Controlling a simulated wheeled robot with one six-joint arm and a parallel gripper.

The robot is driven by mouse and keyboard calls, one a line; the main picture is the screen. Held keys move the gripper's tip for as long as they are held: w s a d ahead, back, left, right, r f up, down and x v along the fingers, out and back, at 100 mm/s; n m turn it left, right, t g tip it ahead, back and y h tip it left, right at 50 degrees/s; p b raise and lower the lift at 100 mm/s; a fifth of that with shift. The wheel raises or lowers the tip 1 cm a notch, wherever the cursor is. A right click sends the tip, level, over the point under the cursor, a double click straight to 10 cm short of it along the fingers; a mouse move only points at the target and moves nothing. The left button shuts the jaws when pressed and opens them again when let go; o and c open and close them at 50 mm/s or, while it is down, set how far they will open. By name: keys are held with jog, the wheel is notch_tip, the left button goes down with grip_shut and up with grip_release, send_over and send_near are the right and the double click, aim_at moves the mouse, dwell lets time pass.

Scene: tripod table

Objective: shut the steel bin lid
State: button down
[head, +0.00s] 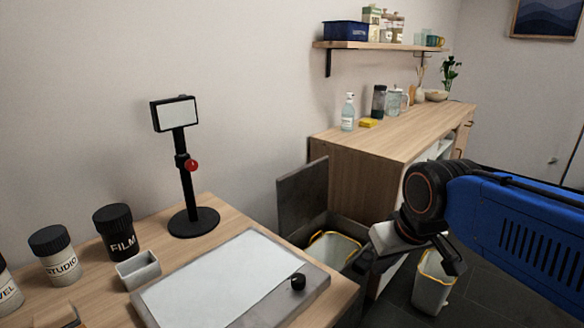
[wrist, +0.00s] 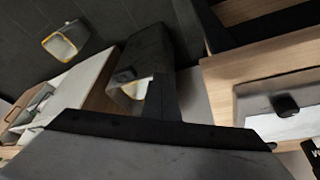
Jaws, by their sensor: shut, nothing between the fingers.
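The steel bin (head: 336,248) stands between the desk and the wooden cabinet. Its grey lid (head: 302,194) stands open, raised nearly upright at the bin's left side. A pale liner with a yellow rim shows inside. My gripper (head: 363,263) is shut and empty, close to the right of the bin in the head view and apart from the raised lid. In the wrist view, my shut fingers (wrist: 163,92) overlap part of the bin (wrist: 152,50). The bin's lower part is hidden by the desk and my gripper. I cannot tell whether the gripper touches the bin.
A second open bin (head: 433,283) with a yellow rim stands on the dark floor at right. The desk (head: 222,212) in front holds a light panel, a black stand (head: 185,165) and several jars. The wooden cabinet (head: 357,175) stands behind the bin.

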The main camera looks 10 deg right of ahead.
jog(key=w+a+r+n, duration=0.2)
jog(key=w+r, duration=0.2)
jog(key=w, duration=0.9)
jog(key=w+a+r+n+g+y, duration=0.15)
jog(key=w+r, duration=0.35)
jog(key=w, duration=0.8)
jog(key=w+a+r+n, duration=0.1)
jog(key=w+a+r, duration=0.25)
jog(key=w, duration=0.85)
jog(key=w+a+f+n, duration=0.2)
jog(key=w+a, duration=0.1)
jog(key=w, duration=1)
jog(key=s+x, duration=0.1)
jog(key=x, duration=0.9)
jog(key=shift+s+d, duration=1.2)
jog(key=shift+s, duration=0.2)
jog(key=shift+y, duration=0.25)
